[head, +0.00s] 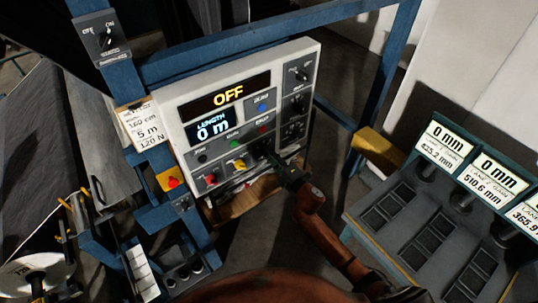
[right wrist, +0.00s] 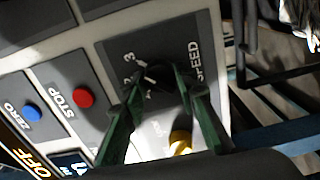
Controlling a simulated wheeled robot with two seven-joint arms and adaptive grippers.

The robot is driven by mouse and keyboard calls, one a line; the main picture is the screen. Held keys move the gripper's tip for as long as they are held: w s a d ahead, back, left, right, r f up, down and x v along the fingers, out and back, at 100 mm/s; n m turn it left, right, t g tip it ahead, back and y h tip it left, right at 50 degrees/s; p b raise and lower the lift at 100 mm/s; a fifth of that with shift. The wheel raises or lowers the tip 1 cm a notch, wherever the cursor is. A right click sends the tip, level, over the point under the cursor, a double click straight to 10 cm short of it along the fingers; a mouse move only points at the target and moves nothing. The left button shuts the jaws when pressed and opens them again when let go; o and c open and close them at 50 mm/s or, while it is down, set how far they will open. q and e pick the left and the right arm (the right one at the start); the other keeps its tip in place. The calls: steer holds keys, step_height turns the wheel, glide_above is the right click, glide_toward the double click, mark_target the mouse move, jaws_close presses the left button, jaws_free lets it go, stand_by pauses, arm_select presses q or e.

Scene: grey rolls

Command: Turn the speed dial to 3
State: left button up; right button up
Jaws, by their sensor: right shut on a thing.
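The control panel (head: 285,58) is a light box with dark sections and a display reading OFF. In the right wrist view, the black speed dial (right wrist: 158,76) sits on a dark plate marked SPEED (right wrist: 195,62). A 3 (right wrist: 130,57) and a 2 show beside the dial; other marks are partly covered by a finger. My right gripper (right wrist: 157,85) is shut on the dial, with a green finger at each side. In the head view, my right gripper (head: 275,160) covers the dial at the panel's lower edge. I cannot tell where the dial points. My left gripper is not in view.
A red STOP button (right wrist: 83,97), a blue ZERO button (right wrist: 32,111) and a yellow knob (right wrist: 180,141) are close to the dial. A red emergency button (head: 172,182) is on the blue frame. A grey console with length displays (head: 448,140) stands at right.

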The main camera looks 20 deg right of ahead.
steer(key=shift+f, duration=0.1)
steer(key=o, duration=1.2)
steer(key=shift+c, duration=0.2)
steer(key=v, duration=1.2)
